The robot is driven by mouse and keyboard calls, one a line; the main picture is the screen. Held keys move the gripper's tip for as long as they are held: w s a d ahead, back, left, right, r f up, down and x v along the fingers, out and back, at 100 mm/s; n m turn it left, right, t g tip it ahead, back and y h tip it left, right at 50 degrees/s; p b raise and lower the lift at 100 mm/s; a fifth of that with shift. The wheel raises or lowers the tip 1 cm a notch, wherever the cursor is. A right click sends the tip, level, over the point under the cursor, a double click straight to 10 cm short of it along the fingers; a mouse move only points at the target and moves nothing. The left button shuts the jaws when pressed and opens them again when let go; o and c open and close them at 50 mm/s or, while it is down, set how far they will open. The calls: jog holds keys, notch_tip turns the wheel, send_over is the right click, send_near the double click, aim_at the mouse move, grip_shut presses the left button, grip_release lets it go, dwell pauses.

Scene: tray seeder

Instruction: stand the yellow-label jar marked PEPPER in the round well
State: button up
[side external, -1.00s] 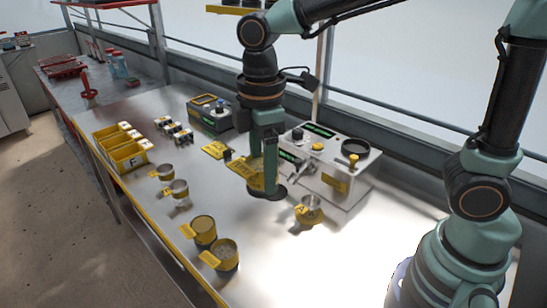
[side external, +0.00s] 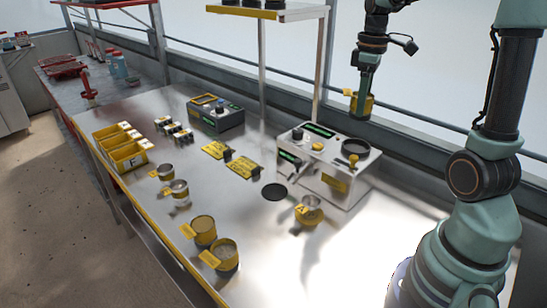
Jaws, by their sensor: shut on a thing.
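My gripper (side external: 362,106) is shut on a yellow-banded jar (side external: 368,106), held high at the upper right, above and behind the white machine. A small yellow tag sticks out at the jar's left; its lettering is too small to read, so I cannot confirm PEPPER. A round dark recess (side external: 355,147) is in the top of the white machine (side external: 335,182), below the jar and well apart from it. A flat dark disc (side external: 274,192) lies on the bench in front of the machine. I cannot tell for certain which round feature is the well.
Yellow-tagged cups stand on the bench (side external: 150,220): one (side external: 309,213) before the machine, two (side external: 204,231) (side external: 226,257) at the front, small ones at left. Yellow bins (side external: 128,157), a grey device (side external: 216,113) and flat yellow plates (side external: 242,169) are farther back. A shelf post (side external: 327,60) stands behind.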

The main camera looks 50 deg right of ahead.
jog(key=shift+s+d+f, duration=0.15)
jog(key=shift+s+d, duration=0.05)
jog(key=shift+d, duration=0.15)
send_near(357, 150)
jog(key=shift+w+f, duration=0.1)
jog(key=shift+f, duration=2.45)
jog(key=shift+f, duration=0.95)
jog(key=o, duration=1.5)
jog(key=shift+o, duration=0.2)
notch_tip(357, 150, up, 12)
jog(key=shift+r, duration=0.25)
jog(key=shift+a+r, duration=0.15)
jog(key=shift+r, duration=0.35)
jog(key=s+a+m+t, duration=0.1)
jog(key=a+t, duration=0.1)
jog(key=a, duration=0.8)
jog(key=s+a+m+t, duration=0.2)
jog(key=a+t, duration=0.1)
jog(key=a, duration=0.7)
jog(key=shift+s+f+m+t, duration=0.15)
jog(key=shift+f+m+t, duration=0.1)
jog(key=shift+m+t, duration=0.05)
